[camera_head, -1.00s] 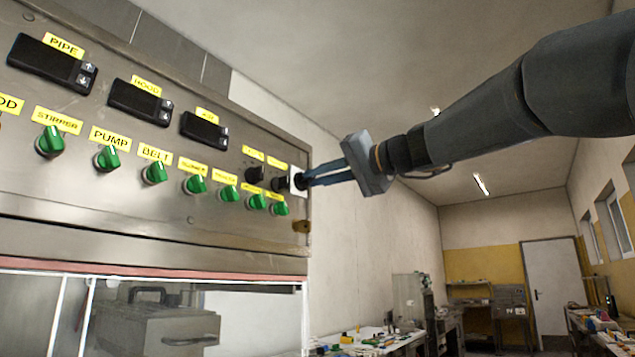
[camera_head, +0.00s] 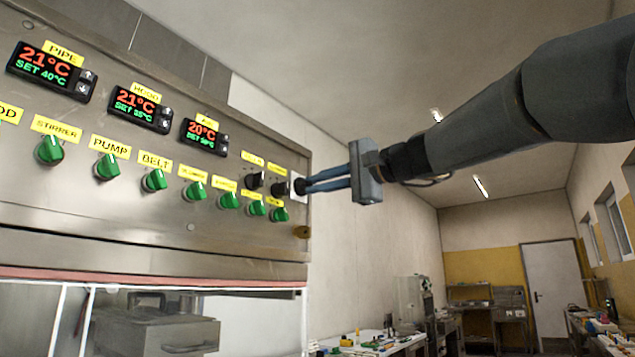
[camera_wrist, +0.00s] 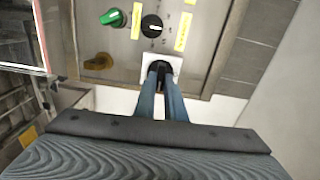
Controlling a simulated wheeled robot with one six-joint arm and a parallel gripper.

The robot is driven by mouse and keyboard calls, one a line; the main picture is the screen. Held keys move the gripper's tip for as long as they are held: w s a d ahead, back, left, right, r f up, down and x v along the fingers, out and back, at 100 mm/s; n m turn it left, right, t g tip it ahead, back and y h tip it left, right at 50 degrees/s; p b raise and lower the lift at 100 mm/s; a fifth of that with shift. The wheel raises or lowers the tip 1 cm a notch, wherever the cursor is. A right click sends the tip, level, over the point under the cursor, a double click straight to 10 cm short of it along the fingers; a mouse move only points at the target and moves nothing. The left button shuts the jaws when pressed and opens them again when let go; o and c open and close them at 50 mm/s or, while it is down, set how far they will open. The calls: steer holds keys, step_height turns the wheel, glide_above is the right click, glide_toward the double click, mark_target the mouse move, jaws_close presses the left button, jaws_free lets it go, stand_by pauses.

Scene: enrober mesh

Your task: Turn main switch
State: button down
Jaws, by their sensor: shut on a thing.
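The main switch is a black knob (camera_wrist: 160,66) on a white square plate (camera_wrist: 177,62), at the right end of the steel control panel. In the head view the switch (camera_head: 299,187) is partly covered by my fingertips. My gripper (camera_head: 308,185) reaches it from the right, and its blue fingers are shut on the knob. The wrist view shows my gripper's fingers (camera_wrist: 162,80) close together, one on each side of the knob. The three panel displays are lit with red and green figures, such as the PIPE display (camera_head: 50,71).
A row of green knobs (camera_head: 154,180) with yellow labels runs along the panel. Black knobs (camera_head: 279,188) sit just left of the switch. A brownish-yellow knob (camera_head: 302,232) is below it. The space right of the panel is open, with benches (camera_head: 375,345) farther back.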

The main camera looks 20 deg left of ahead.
steer(key=shift+m, duration=0.3)
steer(key=c, duration=1.8)
jaws_free()
steer(key=shift+d, duration=0.15)
steer(key=b+v, duration=0.2)
steer(key=v, duration=0.5)
steer(key=shift+d, duration=0.25)
